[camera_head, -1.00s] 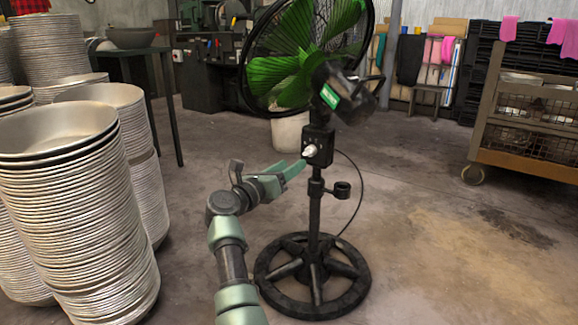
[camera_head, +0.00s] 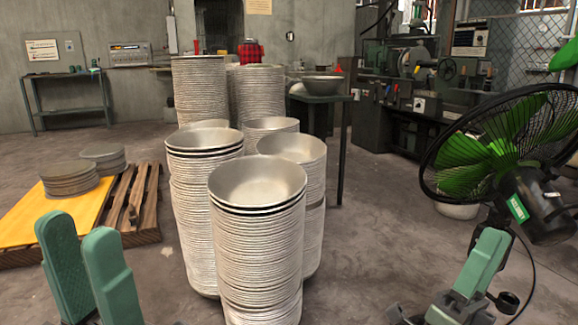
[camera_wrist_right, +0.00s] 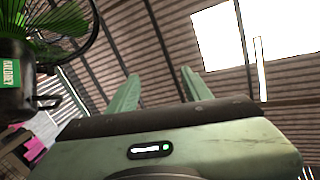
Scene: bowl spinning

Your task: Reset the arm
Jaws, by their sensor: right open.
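My left gripper (camera_head: 78,229) is at the lower left of the head view, its two green fingers pointing up and apart with nothing between them. My right gripper (camera_head: 492,240) is at the lower right, in front of the fan (camera_head: 505,150). In the right wrist view its fingers (camera_wrist_right: 160,76) stand apart and empty, pointing up towards the roof. The fan also shows there at the upper left (camera_wrist_right: 55,28). Much of the right arm is out of the head view.
Tall stacks of metal bowls (camera_head: 258,255) stand on the floor between my grippers. A pallet (camera_head: 130,205) with a yellow board (camera_head: 45,222) and discs is at left. A dark table (camera_head: 322,98) with a bowl stands behind. Floor between stacks and fan is clear.

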